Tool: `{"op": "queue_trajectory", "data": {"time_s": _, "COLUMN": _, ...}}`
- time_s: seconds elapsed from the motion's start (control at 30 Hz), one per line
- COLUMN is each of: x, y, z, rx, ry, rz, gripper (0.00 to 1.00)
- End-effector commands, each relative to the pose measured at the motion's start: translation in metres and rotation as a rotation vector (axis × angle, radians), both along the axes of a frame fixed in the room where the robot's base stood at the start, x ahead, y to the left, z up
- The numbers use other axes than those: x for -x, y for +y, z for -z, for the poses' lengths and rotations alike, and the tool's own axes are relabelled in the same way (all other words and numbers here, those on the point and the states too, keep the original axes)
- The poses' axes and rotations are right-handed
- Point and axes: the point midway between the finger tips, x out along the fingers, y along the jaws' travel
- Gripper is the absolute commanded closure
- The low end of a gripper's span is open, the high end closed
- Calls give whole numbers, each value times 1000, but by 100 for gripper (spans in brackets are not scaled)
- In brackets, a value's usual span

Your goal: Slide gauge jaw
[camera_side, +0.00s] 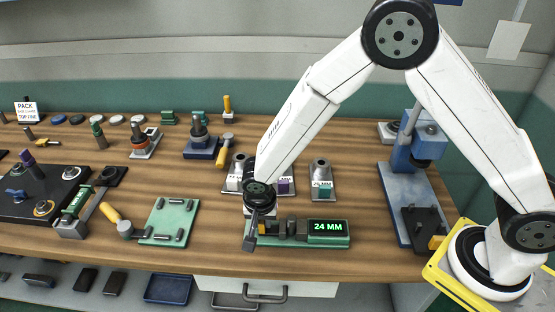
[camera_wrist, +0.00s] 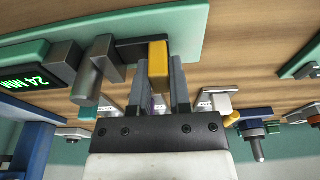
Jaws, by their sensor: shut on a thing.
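The gauge stands near the front of the bench. Its green base (camera_side: 290,243) carries a display (camera_side: 327,227) that reads 24 MM. In the wrist view the base (camera_wrist: 180,22) runs across the top, with the display (camera_wrist: 38,80) at left. A yellow block (camera_wrist: 158,66) sits at the end of a dark jaw piece (camera_wrist: 128,50) on the base, beside grey blocks (camera_wrist: 95,70). My gripper (camera_wrist: 162,62) is shut on the yellow block, one finger on each side. In the side view my gripper (camera_side: 252,240) is at the gauge's left end and hides part of it.
A green plate with grey pegs (camera_side: 170,220) and a yellow-handled tool (camera_side: 115,218) lie to the left. Grey holders (camera_side: 321,180) stand just behind the gauge. A blue press (camera_side: 405,185) stands to the right. The bench front edge is close.

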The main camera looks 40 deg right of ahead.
Motion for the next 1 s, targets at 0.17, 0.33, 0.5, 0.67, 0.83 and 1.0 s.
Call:
{"op": "queue_trajectory", "data": {"time_s": 0.17, "x": 0, "y": 0, "z": 0, "rx": 0, "ry": 0, "rz": 0, "gripper": 100}}
{"op": "queue_trajectory", "data": {"time_s": 0.33, "x": 0, "y": 0, "z": 0, "rx": 0, "ry": 0, "rz": 0, "gripper": 100}}
{"op": "queue_trajectory", "data": {"time_s": 0.5, "x": 0, "y": 0, "z": 0, "rx": 0, "ry": 0, "rz": 0, "gripper": 100}}
{"op": "queue_trajectory", "data": {"time_s": 0.67, "x": -1, "y": 2, "z": 0, "rx": 0, "ry": 0, "rz": 0, "gripper": 100}}
{"op": "queue_trajectory", "data": {"time_s": 0.83, "x": -3, "y": 4, "z": 0, "rx": -1, "ry": -1, "rz": 0, "gripper": 100}}
{"op": "queue_trajectory", "data": {"time_s": 1.0, "x": -6, "y": 6, "z": 0, "rx": -1, "ry": -1, "rz": 0, "gripper": 100}}
